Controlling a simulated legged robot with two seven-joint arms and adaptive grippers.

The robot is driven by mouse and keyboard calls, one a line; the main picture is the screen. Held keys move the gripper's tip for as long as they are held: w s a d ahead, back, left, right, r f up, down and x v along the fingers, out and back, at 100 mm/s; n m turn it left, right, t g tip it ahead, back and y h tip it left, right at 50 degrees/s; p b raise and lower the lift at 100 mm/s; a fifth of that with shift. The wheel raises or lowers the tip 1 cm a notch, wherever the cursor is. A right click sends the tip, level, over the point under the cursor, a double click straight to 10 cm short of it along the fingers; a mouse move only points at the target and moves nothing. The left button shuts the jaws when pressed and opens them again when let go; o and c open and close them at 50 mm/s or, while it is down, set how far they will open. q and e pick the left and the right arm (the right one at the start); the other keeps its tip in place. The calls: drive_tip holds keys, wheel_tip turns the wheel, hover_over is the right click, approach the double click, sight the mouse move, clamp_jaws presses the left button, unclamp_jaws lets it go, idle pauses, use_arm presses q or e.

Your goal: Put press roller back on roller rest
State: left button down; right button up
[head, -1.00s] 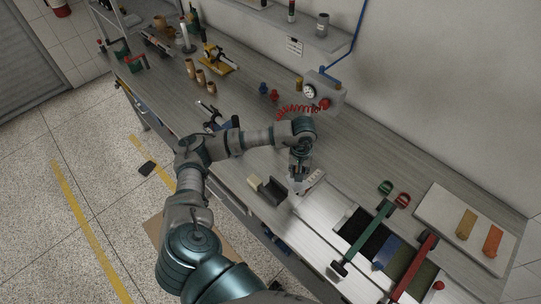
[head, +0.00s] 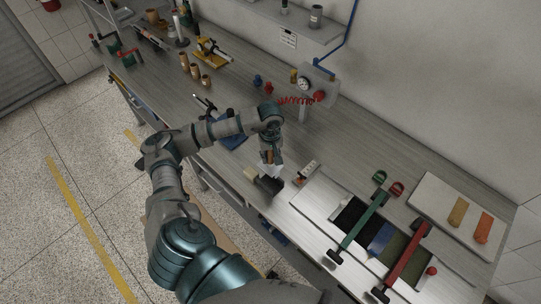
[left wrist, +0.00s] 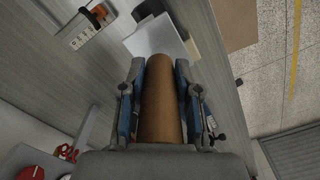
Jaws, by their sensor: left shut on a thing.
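My left gripper (head: 269,160) is shut on the brown cylindrical handle of the press roller (left wrist: 160,105), which fills the space between its fingers in the left wrist view. A pale part (left wrist: 152,38) shows beyond the handle; I cannot tell for sure if it belongs to the roller. In the head view the gripper is above or just beside a dark block-like holder (head: 270,187), likely the roller rest, near the bench's front edge. I cannot tell whether the roller touches it. My right gripper is not in view.
A cream block (head: 250,174) lies left of the dark holder. A small box with an orange knob (head: 308,170) stands to the right.

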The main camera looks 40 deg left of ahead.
sight(270, 166)
use_arm(q)
wheel_tip(270, 166, down, 4)
drive_tip(key=b, duration=0.3)
drive_tip(key=shift+a+f, duration=0.15)
drive_tip(key=shift+f, duration=0.05)
drive_tip(key=shift+f+b, duration=0.1)
drive_tip(key=shift+b, duration=0.2)
idle(0.3)
idle(0.4)
drive_tip(key=shift+b, duration=0.45)
idle(0.8)
drive_tip(key=shift+f+b, duration=1.1)
drive_tip(key=shift+b, duration=0.1)
